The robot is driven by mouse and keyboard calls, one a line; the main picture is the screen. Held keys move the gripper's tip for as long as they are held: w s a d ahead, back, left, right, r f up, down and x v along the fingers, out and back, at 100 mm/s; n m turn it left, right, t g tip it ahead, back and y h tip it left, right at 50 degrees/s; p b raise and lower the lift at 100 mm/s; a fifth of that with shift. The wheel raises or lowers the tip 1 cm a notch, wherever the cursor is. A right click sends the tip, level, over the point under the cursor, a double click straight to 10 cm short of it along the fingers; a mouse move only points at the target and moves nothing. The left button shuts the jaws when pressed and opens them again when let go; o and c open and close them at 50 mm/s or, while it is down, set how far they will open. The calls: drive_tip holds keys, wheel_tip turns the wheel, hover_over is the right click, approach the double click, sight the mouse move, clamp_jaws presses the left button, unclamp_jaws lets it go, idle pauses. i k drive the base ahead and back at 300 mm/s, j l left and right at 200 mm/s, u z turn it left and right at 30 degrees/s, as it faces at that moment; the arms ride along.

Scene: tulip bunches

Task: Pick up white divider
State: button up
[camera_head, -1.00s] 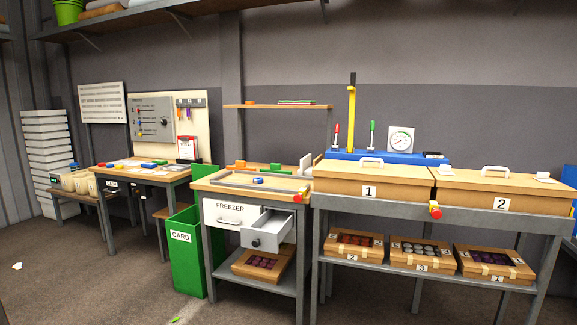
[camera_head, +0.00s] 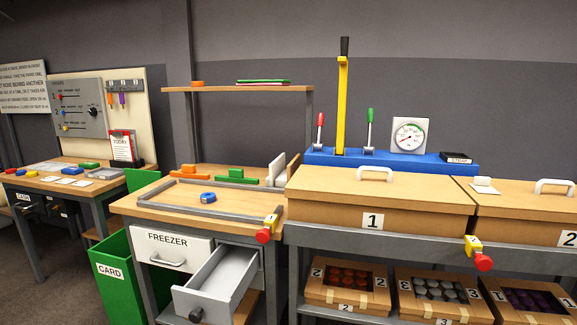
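A thin white upright panel (camera_head: 276,168), which looks like the white divider, stands at the right back of the middle workbench (camera_head: 150,208), left of the cardboard box marked 1 (camera_head: 330,206). A brown upright panel (camera_head: 293,169) stands close beside it on the right. I cannot tell whether the two touch. The lower edge of the white panel is near a grey block. My gripper is not in view.
An open, empty-looking drawer (camera_head: 222,280) juts out below the workbench, beside the closed FREEZER drawer (camera_head: 180,250). A green CARD bin (camera_head: 118,283) stands at left. A yellow-red clamp (camera_head: 270,226) sits at the bench's front right corner. Floor shows at lower left.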

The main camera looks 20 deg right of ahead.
sight(279, 165)
drive_tip(key=i+l, duration=0.35)
drive_tip(key=i, duration=0.2)
drive_tip(key=i+l, duration=0.4)
drive_tip(key=i, duration=0.15)
